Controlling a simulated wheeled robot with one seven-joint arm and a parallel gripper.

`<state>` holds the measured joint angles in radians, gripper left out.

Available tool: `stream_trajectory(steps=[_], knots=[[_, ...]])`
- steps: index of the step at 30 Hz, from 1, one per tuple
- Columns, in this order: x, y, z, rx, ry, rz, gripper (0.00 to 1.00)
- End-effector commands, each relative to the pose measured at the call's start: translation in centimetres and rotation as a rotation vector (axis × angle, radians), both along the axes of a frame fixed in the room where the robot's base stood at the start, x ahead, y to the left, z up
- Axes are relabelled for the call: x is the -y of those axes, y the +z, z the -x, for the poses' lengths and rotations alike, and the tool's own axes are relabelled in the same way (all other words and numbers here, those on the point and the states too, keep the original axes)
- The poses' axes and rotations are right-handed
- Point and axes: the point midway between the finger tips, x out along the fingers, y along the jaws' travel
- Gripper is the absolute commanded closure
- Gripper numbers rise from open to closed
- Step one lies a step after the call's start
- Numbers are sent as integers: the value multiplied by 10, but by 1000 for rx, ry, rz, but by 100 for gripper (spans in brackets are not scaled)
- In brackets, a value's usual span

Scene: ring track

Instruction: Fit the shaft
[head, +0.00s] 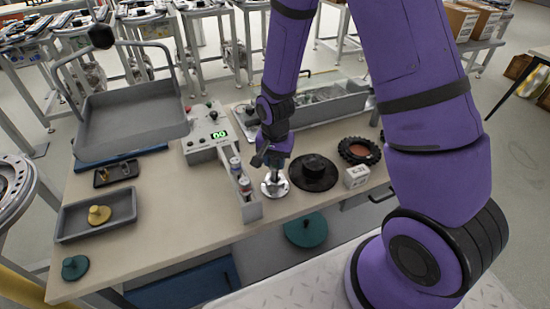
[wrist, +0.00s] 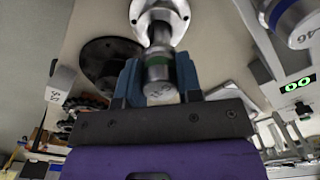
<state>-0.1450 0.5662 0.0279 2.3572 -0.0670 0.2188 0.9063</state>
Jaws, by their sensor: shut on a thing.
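My gripper (head: 273,157) points down over the front middle of the bench. In the head view the gripper mostly hides the shaft.
A narrow rack (head: 251,208) with silver cylinders stands close left, joined to a control box (head: 208,140) whose display reads 00. A black hub disc (head: 313,173), white box (head: 356,177) and black ring (head: 360,150) lie right. A grey tray (head: 70,222) lies far left.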

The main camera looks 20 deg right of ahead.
Motion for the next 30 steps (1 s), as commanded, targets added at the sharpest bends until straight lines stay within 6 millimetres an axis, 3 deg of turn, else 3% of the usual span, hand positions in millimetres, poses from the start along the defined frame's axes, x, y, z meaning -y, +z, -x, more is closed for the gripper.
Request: stream_trajectory(steps=[20, 21, 24, 25, 30], knots=[[0, -14, 0, 1, 0, 1, 100], [0, -14, 0, 1, -1, 1, 65], [0, -14, 0, 1, 0, 1, 42], [0, -14, 0, 1, 0, 1, 37], [0, -14, 0, 1, 0, 1, 37]])
